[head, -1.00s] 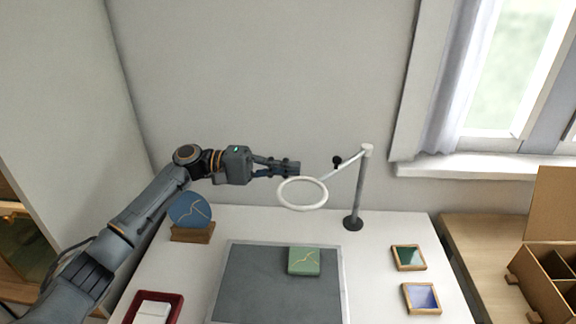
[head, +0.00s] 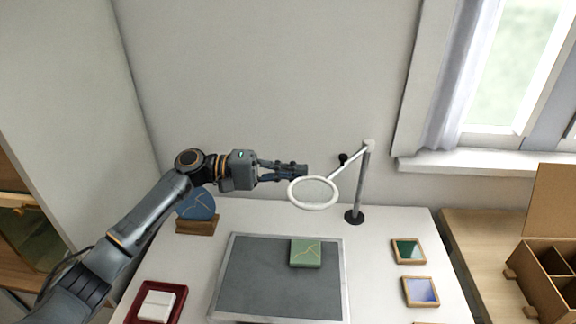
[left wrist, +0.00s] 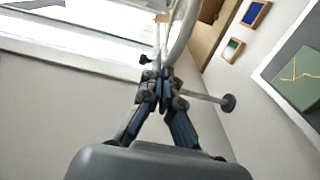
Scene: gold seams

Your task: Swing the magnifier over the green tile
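The magnifier has a white ring (head: 313,206) on a white arm, carried by a grey post (head: 361,185) with a round dark base. A black knob (head: 343,159) sits by its arm. In the head view the ring hangs in the air and appears above and beyond the green tile (head: 306,253), which has gold seams and lies on the grey mat. My left gripper (head: 303,170) is at the ring's far left side, its fingers drawn together. The left wrist view shows the fingertips (left wrist: 163,88) close to the ring (left wrist: 182,35); contact is unclear. My right gripper is out of view.
The mat (head: 250,285) lies mid-table. A blue disc (head: 196,205) on a wooden stand is at left, with a red tray (head: 178,303) in front. Framed green (head: 408,251) and blue (head: 421,291) tiles lie at right. A compartmented box (head: 545,285) stands further right.

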